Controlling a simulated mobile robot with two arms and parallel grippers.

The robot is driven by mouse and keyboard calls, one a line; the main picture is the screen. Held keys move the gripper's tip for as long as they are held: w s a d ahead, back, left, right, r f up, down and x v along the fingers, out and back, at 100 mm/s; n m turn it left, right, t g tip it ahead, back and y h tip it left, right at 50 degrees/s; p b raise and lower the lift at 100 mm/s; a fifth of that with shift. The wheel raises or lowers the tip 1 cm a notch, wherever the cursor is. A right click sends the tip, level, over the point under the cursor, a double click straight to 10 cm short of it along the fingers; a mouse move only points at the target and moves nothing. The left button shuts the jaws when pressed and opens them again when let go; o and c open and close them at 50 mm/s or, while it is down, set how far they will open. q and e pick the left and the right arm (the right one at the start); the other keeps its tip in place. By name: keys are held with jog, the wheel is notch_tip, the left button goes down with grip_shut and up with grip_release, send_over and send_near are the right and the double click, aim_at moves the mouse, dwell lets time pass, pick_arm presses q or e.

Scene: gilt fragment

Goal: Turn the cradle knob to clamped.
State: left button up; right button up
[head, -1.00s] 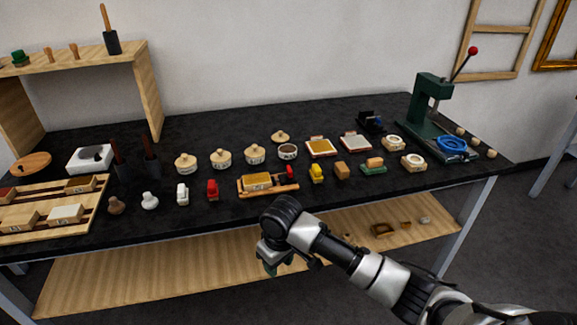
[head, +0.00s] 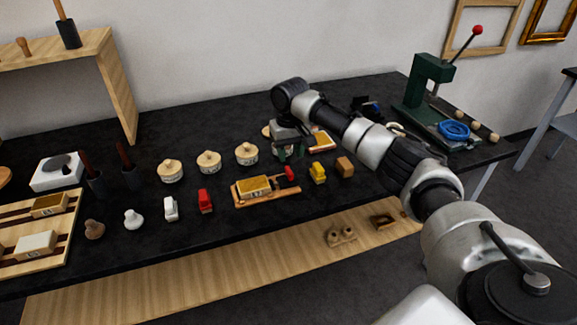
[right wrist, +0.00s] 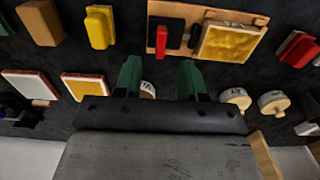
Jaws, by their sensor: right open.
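The cradle (head: 243,203) is a wooden base on the dark bench, holding a gilt-topped block (head: 254,186). Its small red knob (head: 290,173) is at the right end. In the right wrist view the knob (right wrist: 161,40) shows beside the gilt block (right wrist: 228,43), beyond my fingertips. My right gripper (head: 289,153) is open and empty above the bench, behind the knob and apart from it. Its two green fingers also show in the right wrist view (right wrist: 159,66), partly covering a pale pot. My left gripper is not in view.
Yellow (head: 318,173) and tan (head: 345,166) blocks stand right of the cradle. A red piece (head: 205,201) stands left. Lidded pots (head: 246,153) line up behind.

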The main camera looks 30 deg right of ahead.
aim_at(289, 170)
jog(key=f, duration=0.3)
jog(key=shift+w+f, duration=0.25)
jog(key=shift+f, duration=1.45)
jog(key=shift+c, duration=0.4)
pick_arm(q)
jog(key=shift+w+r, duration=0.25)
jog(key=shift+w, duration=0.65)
pick_arm(e)
grip_shut()
